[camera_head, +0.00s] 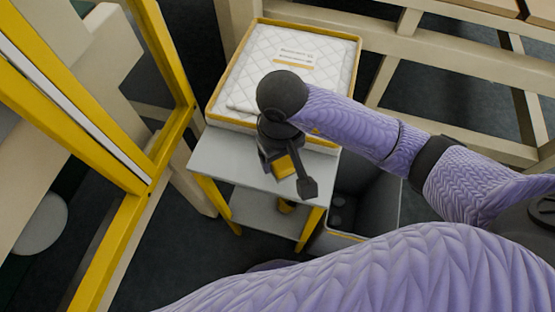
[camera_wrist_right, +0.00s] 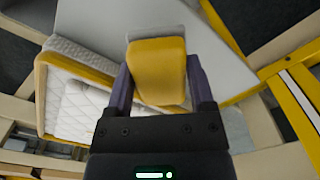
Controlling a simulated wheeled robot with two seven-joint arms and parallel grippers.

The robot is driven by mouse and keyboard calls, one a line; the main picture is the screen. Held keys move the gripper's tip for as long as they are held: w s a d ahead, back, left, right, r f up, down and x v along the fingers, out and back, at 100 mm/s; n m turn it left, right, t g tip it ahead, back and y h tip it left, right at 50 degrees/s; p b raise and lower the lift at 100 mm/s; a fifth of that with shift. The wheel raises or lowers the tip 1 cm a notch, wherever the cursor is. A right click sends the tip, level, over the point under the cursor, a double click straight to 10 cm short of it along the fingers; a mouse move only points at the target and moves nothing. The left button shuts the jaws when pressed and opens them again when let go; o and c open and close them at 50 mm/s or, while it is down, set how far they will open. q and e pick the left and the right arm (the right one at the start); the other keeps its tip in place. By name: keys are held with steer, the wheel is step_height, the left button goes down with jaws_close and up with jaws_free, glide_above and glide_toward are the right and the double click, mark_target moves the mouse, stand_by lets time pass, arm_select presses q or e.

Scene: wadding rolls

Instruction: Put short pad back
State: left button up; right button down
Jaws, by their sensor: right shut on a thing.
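White quilted pads (camera_head: 290,60) with a printed label lie in a yellow-rimmed tray (camera_head: 352,75) on a small grey table (camera_head: 220,155). The tray and pads also show at the left of the right wrist view (camera_wrist_right: 85,105). My right gripper (camera_head: 290,176) is over the front of the table, just before the tray. Its fingers are shut on a yellow block (camera_wrist_right: 158,70), which shows between them in the wrist view. I cannot tell whether the block touches the tabletop. My arm hides part of the tray's front. My left gripper is not in view.
A dark grey open bin (camera_head: 375,195) stands right of the table, with round dark things inside. A yellow frame (camera_head: 175,135) stands at the left. Beige rails (camera_head: 450,55) run behind. The tabletop's left front is bare.

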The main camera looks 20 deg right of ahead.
mark_target(280, 167)
step_height(280, 167, down, 4)
steer(key=shift+f+b, duration=0.1)
steer(key=shift+b, duration=0.65)
jaws_free()
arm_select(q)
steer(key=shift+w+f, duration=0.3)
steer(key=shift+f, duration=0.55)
arm_select(e)
step_height(280, 167, up, 12)
steer(key=p, duration=0.4)
steer(key=shift+w+f+p, duration=0.1)
steer(key=shift+f+p, duration=0.1)
steer(key=shift+p, duration=0.15)
steer(key=shift+r, duration=0.45)
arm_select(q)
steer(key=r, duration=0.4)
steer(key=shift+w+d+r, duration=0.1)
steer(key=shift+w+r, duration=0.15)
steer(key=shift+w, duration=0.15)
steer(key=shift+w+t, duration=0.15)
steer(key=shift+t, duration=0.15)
